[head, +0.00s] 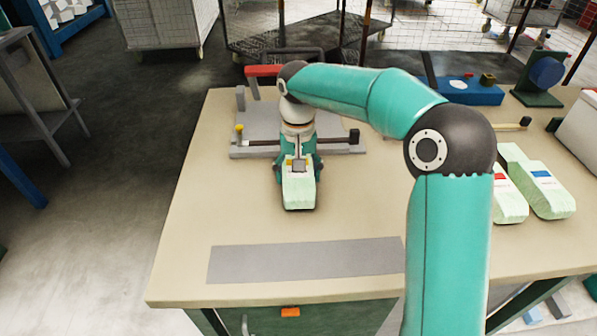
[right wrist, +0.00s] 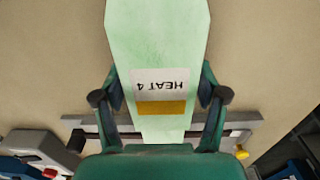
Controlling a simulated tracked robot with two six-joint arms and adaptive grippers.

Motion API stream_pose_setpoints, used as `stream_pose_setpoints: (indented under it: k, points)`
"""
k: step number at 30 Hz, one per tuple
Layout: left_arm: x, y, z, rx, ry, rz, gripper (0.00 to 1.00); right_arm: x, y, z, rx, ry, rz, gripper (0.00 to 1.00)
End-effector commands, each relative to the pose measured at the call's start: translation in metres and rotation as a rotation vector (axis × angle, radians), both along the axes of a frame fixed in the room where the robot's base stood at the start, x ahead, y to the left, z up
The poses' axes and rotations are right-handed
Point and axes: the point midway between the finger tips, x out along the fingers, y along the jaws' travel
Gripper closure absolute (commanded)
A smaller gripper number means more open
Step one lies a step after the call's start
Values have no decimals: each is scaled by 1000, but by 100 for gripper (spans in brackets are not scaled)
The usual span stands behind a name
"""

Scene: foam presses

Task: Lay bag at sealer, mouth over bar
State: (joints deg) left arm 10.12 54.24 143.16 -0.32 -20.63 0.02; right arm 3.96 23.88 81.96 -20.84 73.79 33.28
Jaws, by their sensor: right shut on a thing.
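My right gripper (head: 298,165) is shut on a pale green bag (head: 298,193) just in front of the sealer. The bag also shows in the right wrist view (right wrist: 158,45), with a white "HEAT 4" label and a yellow band between the fingers (right wrist: 160,95). Its broad end points toward the table's front. Its narrow end runs back under the gripper, so I cannot tell whether it lies over the bar. The sealer (head: 262,122) is a grey plate with a dark bar (head: 258,142), a yellow knob and a red handle (head: 264,71). My left gripper is out of view.
More green bags lie at the right, one with a red label (head: 509,192) and one with a blue label (head: 541,183). A grey mat (head: 305,261) lies near the front edge. A blue fixture (head: 465,92) stands back right. The table between mat and bag is clear.

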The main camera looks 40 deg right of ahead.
Motion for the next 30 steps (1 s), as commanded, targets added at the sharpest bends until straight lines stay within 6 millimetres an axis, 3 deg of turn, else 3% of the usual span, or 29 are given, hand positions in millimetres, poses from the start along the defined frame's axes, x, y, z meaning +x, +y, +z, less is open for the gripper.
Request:
stream_pose_setpoints:
  k: [2, 3, 7, 20, 26, 30]
  points:
    - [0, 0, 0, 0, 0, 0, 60, 0, 0, 0, 0, 0, 0, 63]
    - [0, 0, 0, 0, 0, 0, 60, 0, 0, 0, 0, 0, 0, 23]
    - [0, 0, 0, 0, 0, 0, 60, 0, 0, 0, 0, 0, 0, 1]
    - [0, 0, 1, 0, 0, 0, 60, 0, 0, 3, -1, -1, -1, 0]
    - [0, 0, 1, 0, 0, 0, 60, 1, 0, 27, 0, -4, -1, 0]
    - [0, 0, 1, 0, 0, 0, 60, 1, 0, 55, 0, -6, -1, 0]
